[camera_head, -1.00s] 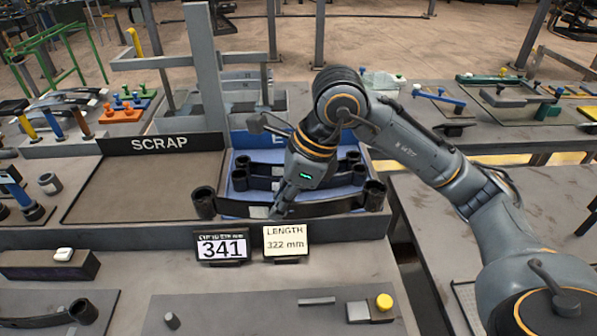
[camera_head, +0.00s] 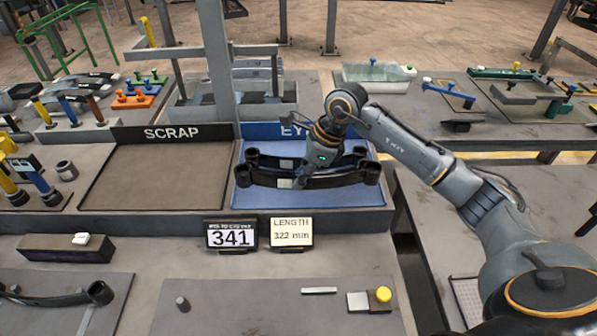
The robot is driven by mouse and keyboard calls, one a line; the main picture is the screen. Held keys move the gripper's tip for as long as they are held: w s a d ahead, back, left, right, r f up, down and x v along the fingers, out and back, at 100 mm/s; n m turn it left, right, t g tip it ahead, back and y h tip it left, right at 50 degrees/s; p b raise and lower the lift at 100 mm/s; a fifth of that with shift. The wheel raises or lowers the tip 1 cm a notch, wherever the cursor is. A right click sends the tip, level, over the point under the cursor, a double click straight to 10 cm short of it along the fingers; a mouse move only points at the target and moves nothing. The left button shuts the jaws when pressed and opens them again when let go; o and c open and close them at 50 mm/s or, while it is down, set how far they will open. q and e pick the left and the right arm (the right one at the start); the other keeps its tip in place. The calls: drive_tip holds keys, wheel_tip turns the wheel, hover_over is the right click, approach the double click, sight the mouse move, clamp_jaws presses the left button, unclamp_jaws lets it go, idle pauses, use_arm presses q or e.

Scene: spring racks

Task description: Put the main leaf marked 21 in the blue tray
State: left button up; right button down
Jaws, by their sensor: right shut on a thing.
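The blue tray (camera_head: 310,199) lies right of centre, behind the two number cards. Dark curved leaves with rolled eyes at their ends lie close together over it. My right gripper (camera_head: 302,181) is shut on the front leaf (camera_head: 330,182), near its middle, beside a pale label. The held leaf is over the tray with both ends inside its outline; I cannot tell whether it rests or hangs just above. Another leaf (camera_head: 265,163) with a pale label is right behind it. The label markings, including any 21, are too small to read. My left gripper is not in view.
A brown SCRAP tray (camera_head: 150,180) is empty to the left of the blue tray. Cards reading 341 (camera_head: 231,236) and 322 mm (camera_head: 291,233) stand in front. A grey rack post (camera_head: 216,70) rises behind. Another leaf (camera_head: 95,293) lies at the front left.

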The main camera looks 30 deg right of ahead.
drive_tip(key=shift+w+d+f, duration=0.15)
drive_tip(key=shift+w+f, duration=0.05)
drive_tip(key=shift+w, duration=0.1)
wheel_tip(320, 180, down, 3)
drive_tip(key=shift+w+r+p, duration=0.1)
drive_tip(key=shift+r+p, duration=0.05)
drive_tip(key=shift+p, duration=0.95)
drive_tip(key=shift+d+f, duration=0.1)
drive_tip(key=shift+f, duration=0.15)
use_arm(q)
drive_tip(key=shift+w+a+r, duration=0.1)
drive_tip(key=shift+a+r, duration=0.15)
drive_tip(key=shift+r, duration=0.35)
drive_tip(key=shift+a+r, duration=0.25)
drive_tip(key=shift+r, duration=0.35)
use_arm(e)
drive_tip(key=shift+f, duration=0.1)
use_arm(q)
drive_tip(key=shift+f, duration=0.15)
use_arm(e)
drive_tip(key=shift+f, duration=0.1)
drive_tip(key=c, duration=1.9)
unclamp_jaws()
drive_tip(key=shift+f, duration=0.15)
drive_tip(key=o, duration=0.4)
